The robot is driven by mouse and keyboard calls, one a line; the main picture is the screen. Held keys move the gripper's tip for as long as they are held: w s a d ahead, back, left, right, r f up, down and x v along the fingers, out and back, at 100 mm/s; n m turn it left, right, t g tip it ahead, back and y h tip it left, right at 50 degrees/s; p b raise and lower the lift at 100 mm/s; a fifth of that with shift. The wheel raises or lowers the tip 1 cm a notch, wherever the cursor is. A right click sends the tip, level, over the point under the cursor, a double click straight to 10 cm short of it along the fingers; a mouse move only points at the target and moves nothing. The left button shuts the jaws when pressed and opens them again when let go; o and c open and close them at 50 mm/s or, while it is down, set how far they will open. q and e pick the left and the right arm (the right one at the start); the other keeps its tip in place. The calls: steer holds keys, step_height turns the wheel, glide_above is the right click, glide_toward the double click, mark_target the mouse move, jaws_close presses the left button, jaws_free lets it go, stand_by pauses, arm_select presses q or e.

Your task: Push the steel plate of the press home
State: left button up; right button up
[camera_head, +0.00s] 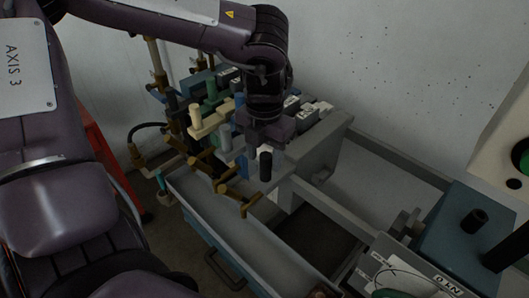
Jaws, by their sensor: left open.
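The press is a pack of upright plates with pegs in cream, green, blue and grey on a rail frame. A pale grey steel plate (318,150) stands at the right end of the pack; I cannot tell for certain whether it is the task's plate. My left gripper (260,152) points down over the near side of the pack, open. A short black cylinder (265,167) shows right at its fingertips; contact cannot be made out. The gripper and wrist hide part of the pack behind them. My right gripper is not in view.
Brass taps (235,190) stick out over a long grey trough (225,225) on the near side. Grey rails (390,158) run right from the pack with an open gap between them. A blue block (440,235) and a panel marked kN (405,275) stand at lower right.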

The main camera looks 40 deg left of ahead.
arm_select(q)
step_height(320, 180, up, 6)
steer(key=shift+a+f+b, duration=0.1)
steer(key=shift+f+b, duration=0.1)
steer(key=shift+b, duration=0.25)
steer(key=shift+s+f, duration=0.1)
